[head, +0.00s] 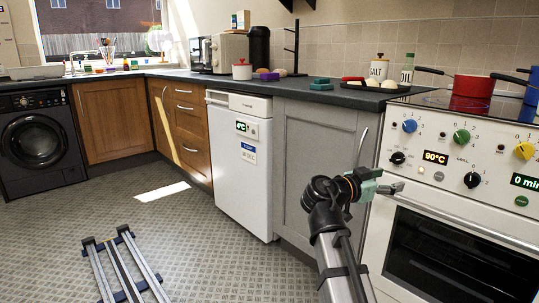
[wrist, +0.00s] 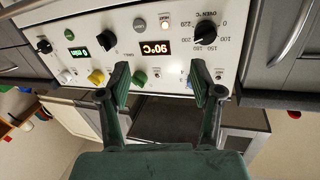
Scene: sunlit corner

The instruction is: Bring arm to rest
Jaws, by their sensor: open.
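My gripper (head: 391,188) is at the end of my arm, in front of the left side of the white oven's (head: 380,262) control panel in the head view. In the wrist view my gripper (wrist: 160,80) has its two dark green fingers spread apart with nothing between them. The oven panel (wrist: 135,22) lies beyond the fingertips, with its knobs and a lit 90°C display (wrist: 156,48). I cannot tell for sure whether a fingertip touches the panel. My arm reaches up from the bottom of the head view.
A grey cabinet (head: 305,175) and a white dishwasher (head: 226,165) stand left of the oven. A red pot (head: 472,87) is on the hob. Jars and boxes stand on the dark counter (head: 340,97). Metal rails (head: 122,265) lie on the floor at front left; open floor surrounds them.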

